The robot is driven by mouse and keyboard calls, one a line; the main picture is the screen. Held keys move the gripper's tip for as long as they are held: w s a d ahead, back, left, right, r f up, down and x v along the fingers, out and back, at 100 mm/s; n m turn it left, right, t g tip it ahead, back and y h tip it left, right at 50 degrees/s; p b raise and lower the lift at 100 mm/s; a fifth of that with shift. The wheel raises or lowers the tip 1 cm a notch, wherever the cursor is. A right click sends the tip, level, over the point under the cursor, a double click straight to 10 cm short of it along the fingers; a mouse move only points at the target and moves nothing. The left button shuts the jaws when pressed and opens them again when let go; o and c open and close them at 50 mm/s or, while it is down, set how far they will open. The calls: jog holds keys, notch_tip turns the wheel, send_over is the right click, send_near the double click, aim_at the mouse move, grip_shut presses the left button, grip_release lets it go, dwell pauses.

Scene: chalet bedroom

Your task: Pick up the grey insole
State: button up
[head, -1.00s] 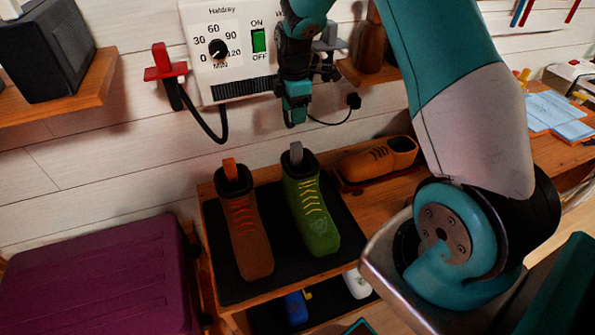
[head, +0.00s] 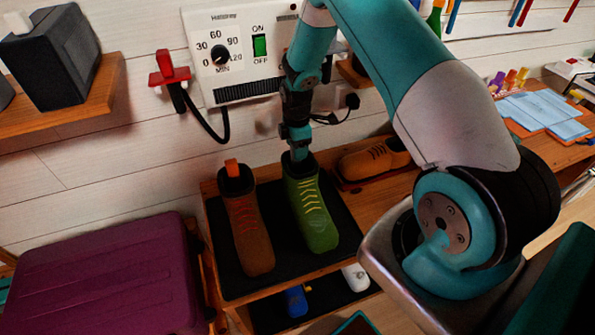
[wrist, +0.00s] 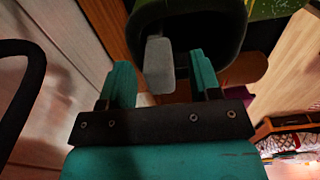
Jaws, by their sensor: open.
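The grey insole (wrist: 160,66) sticks up out of the dark opening of the green shoe (head: 313,212). In the head view my gripper (head: 299,150) is right at the top of that shoe and hides the insole. In the wrist view my gripper (wrist: 160,63) is open, with one teal finger on each side of the insole. Gaps show between the insole and both fingers, so nothing is gripped. The insole's lower part is inside the shoe.
A brown boot (head: 247,225) with an orange insole (head: 231,167) stands to the left on the same black mat (head: 345,235). A brown shoe (head: 368,160) lies to the right. The timer box (head: 240,55) is on the wall behind. A purple case (head: 105,275) is at left.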

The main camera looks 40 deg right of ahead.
grip_shut()
jog(key=shift+r, duration=0.15)
